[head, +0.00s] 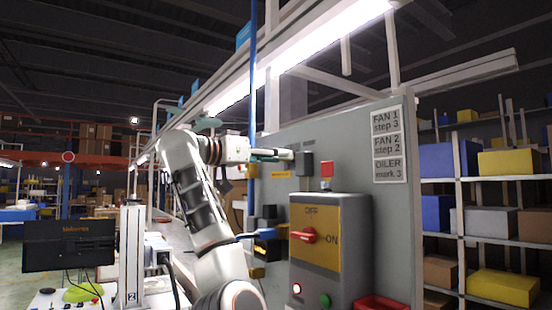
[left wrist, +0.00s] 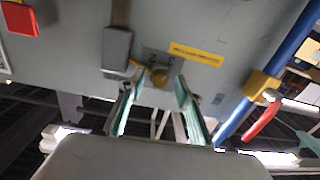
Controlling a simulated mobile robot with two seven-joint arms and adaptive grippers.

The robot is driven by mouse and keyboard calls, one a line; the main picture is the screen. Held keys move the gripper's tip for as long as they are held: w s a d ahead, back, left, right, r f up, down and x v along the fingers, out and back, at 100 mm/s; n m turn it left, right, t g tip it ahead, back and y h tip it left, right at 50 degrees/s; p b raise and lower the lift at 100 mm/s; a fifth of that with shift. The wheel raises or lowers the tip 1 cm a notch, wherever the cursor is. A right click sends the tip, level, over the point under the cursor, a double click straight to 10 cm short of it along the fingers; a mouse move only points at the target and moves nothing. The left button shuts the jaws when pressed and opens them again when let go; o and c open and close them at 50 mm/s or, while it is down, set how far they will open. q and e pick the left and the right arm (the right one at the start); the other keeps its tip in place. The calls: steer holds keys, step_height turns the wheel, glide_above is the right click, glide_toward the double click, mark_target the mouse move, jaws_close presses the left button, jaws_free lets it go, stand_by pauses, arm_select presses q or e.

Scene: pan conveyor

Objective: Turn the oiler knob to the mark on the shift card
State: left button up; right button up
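The shift card (head: 390,145) on the right of the grey panel reads "FAN 1 step 3", "FAN 2 step 2", "OILER mark 3". A small brass-yellow knob (left wrist: 159,77), apparently the oiler knob, shows in the left wrist view on a dark scale plate with the figures 2 and 3. Its pointer direction is too small to tell. My left gripper (head: 271,154) is up at the panel and hides the knob in the head view. In the left wrist view the fingers (left wrist: 157,82) are open on either side of the knob, with gaps between. My right gripper is not in view.
A grey box (head: 304,163) sits close beside my left fingertips, with a red part (head: 327,169) further right. A yellow label (head: 281,174) is below the gripper. A switch box (head: 330,250) with a red handle stands below right. A blue pipe (left wrist: 270,80) runs close by.

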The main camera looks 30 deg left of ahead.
arm_select(q)
steer(key=v, duration=1.2)
stand_by(0.5)
